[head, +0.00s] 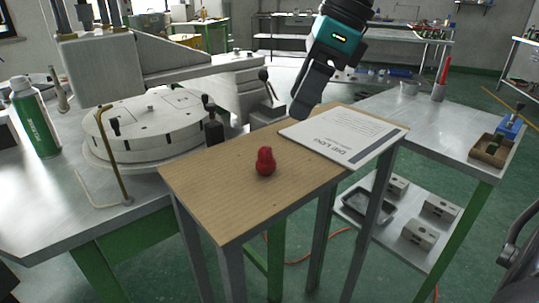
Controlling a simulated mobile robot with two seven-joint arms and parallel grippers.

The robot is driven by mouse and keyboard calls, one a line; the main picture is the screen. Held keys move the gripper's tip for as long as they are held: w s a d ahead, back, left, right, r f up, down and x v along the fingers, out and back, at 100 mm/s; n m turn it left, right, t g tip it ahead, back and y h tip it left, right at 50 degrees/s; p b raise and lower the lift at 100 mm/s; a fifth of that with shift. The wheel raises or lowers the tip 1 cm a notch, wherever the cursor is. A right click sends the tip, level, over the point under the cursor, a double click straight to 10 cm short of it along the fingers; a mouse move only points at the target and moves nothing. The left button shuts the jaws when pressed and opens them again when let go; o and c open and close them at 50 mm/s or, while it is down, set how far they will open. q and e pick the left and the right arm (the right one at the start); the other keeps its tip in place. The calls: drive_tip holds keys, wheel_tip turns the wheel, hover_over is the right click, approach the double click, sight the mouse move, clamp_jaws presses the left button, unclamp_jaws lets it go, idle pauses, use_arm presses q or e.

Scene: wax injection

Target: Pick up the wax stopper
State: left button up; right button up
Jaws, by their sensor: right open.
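The wax stopper (265,161) is a small red, rounded piece with a narrower top. It stands on the brown top of a small side table (215,190), near the middle of its width. My right gripper (299,112) comes down from the top of the head view, above and behind the stopper near the table's far edge. It is open, seen side-on, and apart from the stopper. My left gripper is not in view.
A white "Die Log" sheet (345,136) lies on the table's right part. A round white turntable machine (150,122) and a green bottle (36,120) stand on the metal bench to the left. The brown surface around the stopper is clear.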

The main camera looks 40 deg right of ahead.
drive_tip(key=b, duration=0.1)
hover_over(269, 161)
drive_tip(key=s+d, duration=0.1)
drive_tip(key=d, duration=0.2)
wheel_tip(269, 161, down, 6)
drive_tip(key=shift+a+r, duration=0.1)
drive_tip(key=shift+a, duration=0.05)
drive_tip(key=shift+w+b+x, duration=0.2)
drive_tip(key=shift+b+x, duration=0.6)
drive_tip(key=shift+x, duration=2.3)
drive_tip(key=shift+a, duration=0.1)
drive_tip(key=shift+r, duration=0.1)
drive_tip(key=c, duration=1.2)
